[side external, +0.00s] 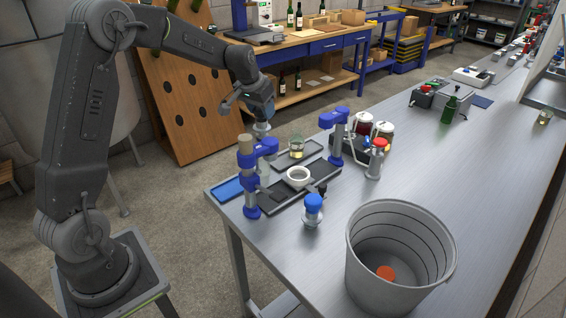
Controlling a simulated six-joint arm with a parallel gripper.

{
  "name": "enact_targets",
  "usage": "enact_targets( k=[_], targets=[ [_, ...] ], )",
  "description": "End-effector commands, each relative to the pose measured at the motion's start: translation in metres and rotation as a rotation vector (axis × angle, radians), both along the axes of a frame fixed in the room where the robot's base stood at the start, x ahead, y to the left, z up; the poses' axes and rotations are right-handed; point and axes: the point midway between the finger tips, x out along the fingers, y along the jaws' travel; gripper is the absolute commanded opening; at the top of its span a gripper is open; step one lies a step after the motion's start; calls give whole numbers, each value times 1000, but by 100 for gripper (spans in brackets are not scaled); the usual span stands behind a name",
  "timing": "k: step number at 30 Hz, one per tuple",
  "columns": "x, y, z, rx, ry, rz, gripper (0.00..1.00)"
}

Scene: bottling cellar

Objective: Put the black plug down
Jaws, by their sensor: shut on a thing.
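My gripper (262,127) hangs over the near left end of the steel bench, pointing down, beside the blue clamp stand. It is shut. The black plug is between its fingers, but it is too small and dark at this distance to make out its outline. The gripper is above the bench top, close to the blue arm of the stand; I cannot tell the exact gap between them.
A blue-clamped stand (249,180) and a second one (338,140) flank dark trays with a white ring-shaped dish (298,178) and a glass beaker (297,147). A blue-topped piece (313,206), red-topped piece (376,158) and grey bucket (360,270) stand nearby.

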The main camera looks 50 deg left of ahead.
Motion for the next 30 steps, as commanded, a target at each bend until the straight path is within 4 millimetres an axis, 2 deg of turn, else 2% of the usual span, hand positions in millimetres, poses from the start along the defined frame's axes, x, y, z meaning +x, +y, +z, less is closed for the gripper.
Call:
enact_targets(
  k=[1, 3, 6, 9, 11, 24, 30],
  targets=[
    [-9, 19, 1, 0, -4, 7, 19],
    [-18, 36, 2, 2, -9, 2, 19],
    [-27, 52, 3, 7, -15, -4, 19],
    [-28, 56, 0, 8, -16, -10, 19],
    [-24, 52, -4, 8, -15, -13, 19],
    [39, -12, -58, 10, -15, -15, 19],
    [50, -23, -67, 10, -17, -11, 19]
  ],
)
